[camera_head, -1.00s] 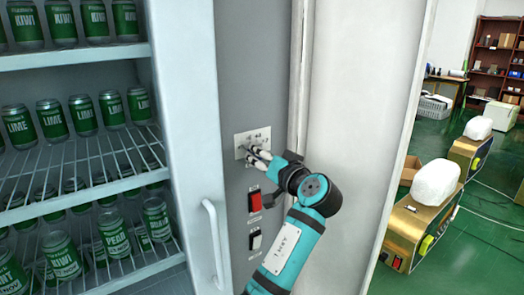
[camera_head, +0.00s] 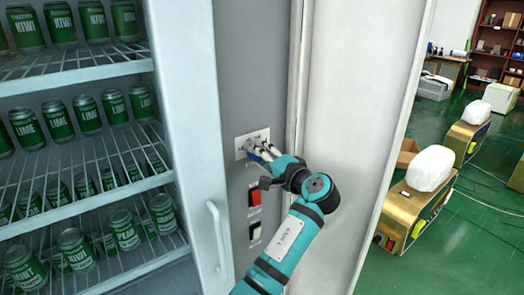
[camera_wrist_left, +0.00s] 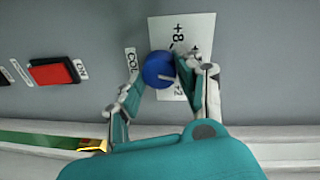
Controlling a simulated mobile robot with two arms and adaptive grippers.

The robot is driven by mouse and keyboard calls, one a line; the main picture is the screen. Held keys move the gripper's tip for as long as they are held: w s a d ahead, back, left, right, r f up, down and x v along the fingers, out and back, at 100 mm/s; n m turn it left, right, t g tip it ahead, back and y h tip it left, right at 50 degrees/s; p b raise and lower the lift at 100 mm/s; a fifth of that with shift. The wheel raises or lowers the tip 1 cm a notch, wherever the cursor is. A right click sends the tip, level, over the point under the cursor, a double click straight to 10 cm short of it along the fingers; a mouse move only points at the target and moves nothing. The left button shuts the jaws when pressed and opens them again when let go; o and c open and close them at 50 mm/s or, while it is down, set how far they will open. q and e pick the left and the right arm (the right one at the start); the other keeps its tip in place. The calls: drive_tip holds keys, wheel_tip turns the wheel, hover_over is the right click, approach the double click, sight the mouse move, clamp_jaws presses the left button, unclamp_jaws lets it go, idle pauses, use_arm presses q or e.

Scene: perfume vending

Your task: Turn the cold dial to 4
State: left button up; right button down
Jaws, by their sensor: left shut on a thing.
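The cold dial is a round blue knob (camera_wrist_left: 158,70) with a pale pointer line, seen in the left wrist view. It sits on a white label plate (camera_wrist_left: 203,32) with printed numbers such as +8 and 2. The plate also shows in the head view (camera_head: 252,142) on the grey panel beside the fridge. My left gripper (camera_wrist_left: 160,84) has a finger on each side of the knob and is shut on it. In the head view my left gripper (camera_head: 259,151) covers most of the knob. My right gripper is out of view.
A red rocker switch (camera_head: 254,193) and a black-and-white switch (camera_head: 255,231) are below the plate. Shelves of green cans (camera_head: 85,115) and a door handle (camera_head: 217,240) are to the left. A pale door panel (camera_head: 355,110) stands to the right.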

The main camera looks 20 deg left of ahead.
use_arm(q)
drive_tip(key=shift+m+p, duration=0.3)
drive_tip(key=shift+m, duration=0.2)
drive_tip(key=shift+r, duration=0.1)
drive_tip(key=o, duration=1.1)
drive_tip(key=shift+o, duration=0.2)
